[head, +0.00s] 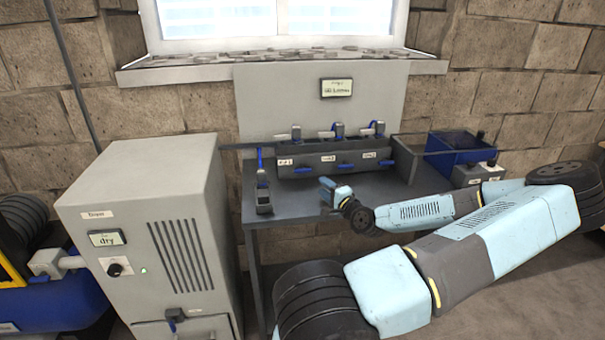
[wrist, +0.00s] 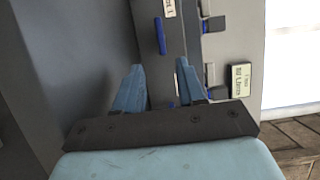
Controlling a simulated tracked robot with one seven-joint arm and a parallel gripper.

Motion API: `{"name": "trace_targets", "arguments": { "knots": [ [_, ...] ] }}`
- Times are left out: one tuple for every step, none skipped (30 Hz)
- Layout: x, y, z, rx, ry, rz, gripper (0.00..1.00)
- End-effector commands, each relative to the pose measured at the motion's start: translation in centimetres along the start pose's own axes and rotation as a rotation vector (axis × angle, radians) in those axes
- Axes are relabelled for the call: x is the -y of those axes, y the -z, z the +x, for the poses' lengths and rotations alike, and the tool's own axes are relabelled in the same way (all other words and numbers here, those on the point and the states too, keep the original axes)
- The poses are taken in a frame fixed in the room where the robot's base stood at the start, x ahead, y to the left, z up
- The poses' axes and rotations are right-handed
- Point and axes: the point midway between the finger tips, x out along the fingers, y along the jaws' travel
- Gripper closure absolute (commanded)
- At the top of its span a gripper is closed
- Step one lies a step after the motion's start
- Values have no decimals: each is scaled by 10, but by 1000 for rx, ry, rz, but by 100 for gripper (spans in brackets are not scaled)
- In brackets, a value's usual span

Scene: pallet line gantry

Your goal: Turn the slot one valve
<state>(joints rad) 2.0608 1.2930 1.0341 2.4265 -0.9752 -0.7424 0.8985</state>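The slot block (head: 322,150) sits at the back of the grey bench, with several small white labels on its front. The slot one valve looks like the blue handle (head: 303,170) beside the leftmost label (head: 285,162). In the wrist view this blue handle (wrist: 160,35) lies beyond my fingertips, next to a label (wrist: 169,9). My gripper (head: 328,188) is in front of the block, above the bench top. In the wrist view its fingers (wrist: 158,68) are apart, with nothing held between them. The handle stands clear of both fingers.
A grey cabinet (head: 145,215) reading "dry" stands to the left. A blue-handled device (head: 263,192) is at the bench's left end. Blue-and-dark bins (head: 455,150) and a small grey box (head: 474,174) are on the right. A small display (head: 336,88) hangs behind the block.

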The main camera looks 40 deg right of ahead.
Motion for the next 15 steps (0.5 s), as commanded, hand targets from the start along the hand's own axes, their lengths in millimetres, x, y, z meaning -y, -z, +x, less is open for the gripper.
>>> {"name": "trace_targets", "arguments": {
  "knots": [
    [0,-2,9,5,1,0,60],
    [0,-3,14,6,0,1,60],
    [0,-4,20,8,1,1,60],
    [0,-4,25,8,1,0,60],
    [0,-4,30,8,1,1,60],
    [0,-4,36,8,1,0,60],
    [0,-5,41,9,1,0,60],
    [0,-5,46,10,1,0,60],
    [0,-5,52,9,0,0,60],
    [0,-5,57,10,1,-1,60],
    [0,-6,62,10,1,-1,60],
    [0,-6,68,10,1,0,60],
    [0,-6,74,10,1,0,60],
    [0,-6,78,10,1,0,60],
    [0,-6,84,11,1,0,60]
  ]
}}
